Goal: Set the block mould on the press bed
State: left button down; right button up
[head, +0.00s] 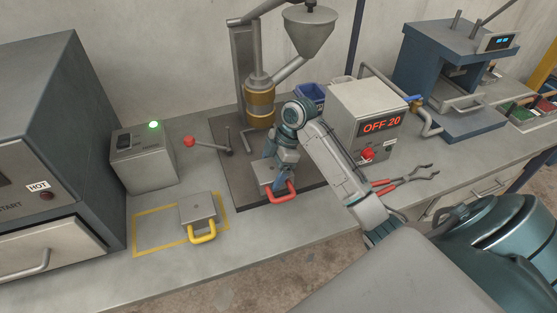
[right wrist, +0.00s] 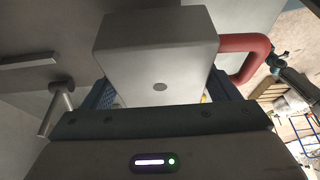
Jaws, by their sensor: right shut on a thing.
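A grey metal block mould with a red handle (head: 264,179) is at the front of the dark base plate (head: 226,146) of the hopper machine. My right gripper (head: 279,176) is shut on this block from above. In the right wrist view the block (right wrist: 157,60) sits between the two blue fingers, with its red handle (right wrist: 243,52) to the right. I cannot tell whether the block touches the plate. A second grey block with a yellow handle (head: 197,209) lies inside a yellow marked outline to the left. A blue-framed press (head: 455,70) stands at the back right. My left gripper is not in view.
The hopper machine's brass barrel (head: 260,104) stands just behind the gripper. A red-knobbed lever (head: 210,144) is to the left. A control box reading OFF 20 (head: 372,112) and red-handled tongs (head: 405,181) are to the right. An oven marked HOT (head: 45,140) is far left.

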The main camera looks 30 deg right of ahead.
jog(key=w+d, duration=0.2)
jog(key=w+d+p, duration=0.1)
jog(key=w+d, duration=0.1)
jog(key=shift+w+d, duration=0.1)
jog(key=shift+d, duration=0.2)
jog(key=shift+w+d+f+p, duration=0.2)
jog(key=shift+w+f+p, duration=0.05)
jog(key=shift+p, duration=0.1)
notch_tip(320, 180, down, 2)
jog(key=shift+s+f+p, duration=0.1)
jog(key=shift+f+p, duration=0.1)
jog(key=shift+p, duration=0.55)
jog(key=shift+f, duration=0.5)
jog(key=shift+f, duration=0.1)
jog(key=o, duration=1.2)
jog(key=shift+o, duration=0.5)
